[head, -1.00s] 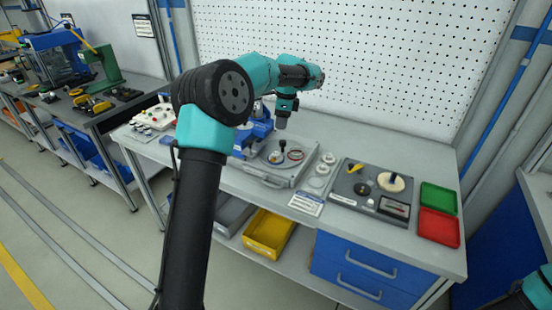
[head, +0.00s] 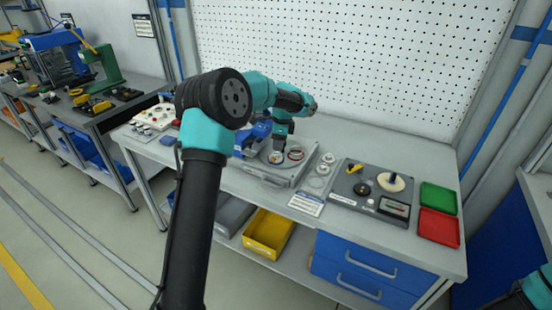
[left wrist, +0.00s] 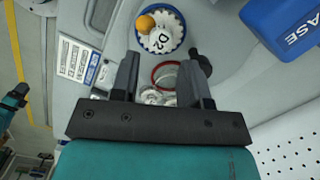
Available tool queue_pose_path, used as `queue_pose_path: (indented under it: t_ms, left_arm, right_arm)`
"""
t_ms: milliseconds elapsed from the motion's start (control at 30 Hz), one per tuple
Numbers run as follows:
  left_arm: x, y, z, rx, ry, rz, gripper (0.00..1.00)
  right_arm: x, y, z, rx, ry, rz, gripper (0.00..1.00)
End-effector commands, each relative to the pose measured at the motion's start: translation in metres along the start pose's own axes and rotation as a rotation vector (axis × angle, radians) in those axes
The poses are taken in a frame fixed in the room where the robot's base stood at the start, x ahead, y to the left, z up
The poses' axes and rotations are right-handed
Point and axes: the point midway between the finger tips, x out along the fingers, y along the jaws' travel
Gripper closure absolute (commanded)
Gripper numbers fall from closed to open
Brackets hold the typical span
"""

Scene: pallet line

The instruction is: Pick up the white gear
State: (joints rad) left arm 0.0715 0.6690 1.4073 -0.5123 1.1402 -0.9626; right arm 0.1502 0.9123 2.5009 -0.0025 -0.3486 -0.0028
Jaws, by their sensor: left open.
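A white toothed disc (left wrist: 157,42), which looks like the white gear, lies in a round blue-rimmed dish in the left wrist view. It is marked "D2", and an orange ball-like part (left wrist: 146,24) covers some of it. In the head view the dish (head: 276,158) sits on the grey case, partly under my arm. My left gripper (left wrist: 163,62) is open and empty, with the disc beyond its fingertips. In the head view the gripper (head: 280,145) is just above the dish. My right gripper is not in view.
A red ring (left wrist: 164,72) and pale round parts (left wrist: 157,97) show between the fingers. Farther right are a grey panel (head: 345,190) and green (head: 439,198) and red (head: 438,228) trays. The bench front is partly clear.

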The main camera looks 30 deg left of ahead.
Motion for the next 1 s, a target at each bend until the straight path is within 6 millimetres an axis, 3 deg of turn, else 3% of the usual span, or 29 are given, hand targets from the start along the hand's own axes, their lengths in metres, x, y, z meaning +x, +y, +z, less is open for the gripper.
queue_pose_path:
  t_ms: [400, 900, 1000]
  left_arm:
    - [0.048, -0.001, 0.002, 0.001, 0.0, 0.001, 0.58]
    - [0.049, -0.001, 0.002, 0.001, 0.001, 0.0, 0.58]
    - [0.049, -0.001, 0.002, 0.001, 0.001, 0.0, 0.67]
  right_arm:
    - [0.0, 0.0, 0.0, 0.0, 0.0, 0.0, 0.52]
    - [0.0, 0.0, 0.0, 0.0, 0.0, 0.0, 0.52]
    - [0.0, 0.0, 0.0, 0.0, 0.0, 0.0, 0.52]
